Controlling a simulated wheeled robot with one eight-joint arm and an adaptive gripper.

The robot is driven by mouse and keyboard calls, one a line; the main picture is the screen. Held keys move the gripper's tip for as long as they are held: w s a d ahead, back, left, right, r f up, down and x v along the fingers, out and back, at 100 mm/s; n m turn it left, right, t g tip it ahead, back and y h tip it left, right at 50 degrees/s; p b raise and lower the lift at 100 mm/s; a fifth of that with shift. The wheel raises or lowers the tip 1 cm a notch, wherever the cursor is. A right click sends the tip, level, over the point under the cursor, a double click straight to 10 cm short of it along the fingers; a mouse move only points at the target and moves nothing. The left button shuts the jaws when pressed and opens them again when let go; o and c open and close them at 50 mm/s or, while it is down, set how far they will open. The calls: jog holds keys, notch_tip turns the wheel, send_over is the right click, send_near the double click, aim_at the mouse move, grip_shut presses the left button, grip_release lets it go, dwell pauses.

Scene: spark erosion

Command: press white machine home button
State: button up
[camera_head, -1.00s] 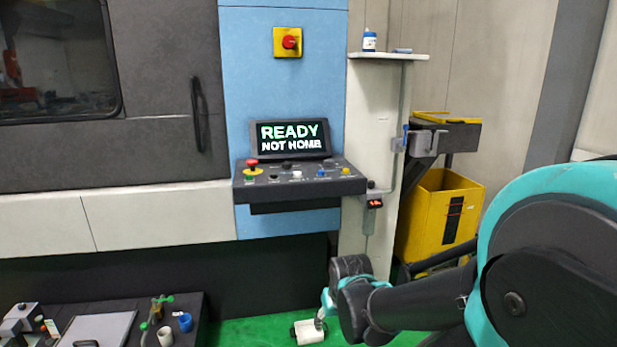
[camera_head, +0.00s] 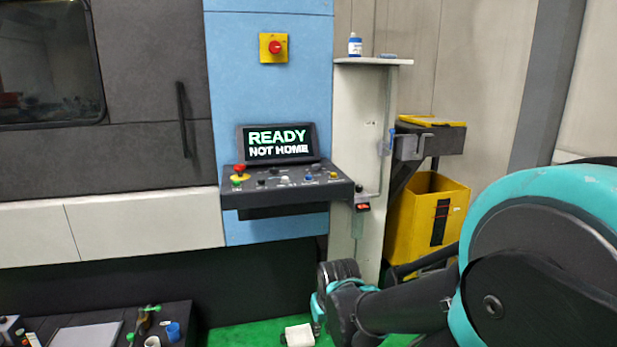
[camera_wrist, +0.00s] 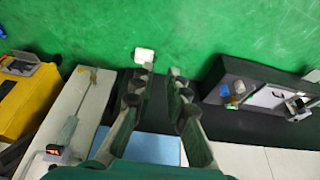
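The white machine's control panel (camera_head: 290,187) juts out below a screen (camera_head: 278,143) that reads "READY NOT HOME". A small white button (camera_head: 285,181) sits mid-panel among black, blue and yellow ones. Which one is the home button I cannot tell, as the labels are too small. My gripper (camera_wrist: 160,73) shows in the wrist view with its two fingers apart and nothing between them. It points down toward the green floor, away from the panel. In the head view my arm hangs low at the right, below the panel; the fingers cannot be made out there.
A red emergency knob (camera_head: 239,169) is at the panel's left end, and another red switch (camera_head: 275,47) is above. A yellow bin (camera_head: 426,222) and a shelf post (camera_head: 358,130) stand right of the panel. A dark low bench (camera_head: 185,318) holds tools at lower left.

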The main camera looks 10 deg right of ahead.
grip_shut()
dwell(1.0)
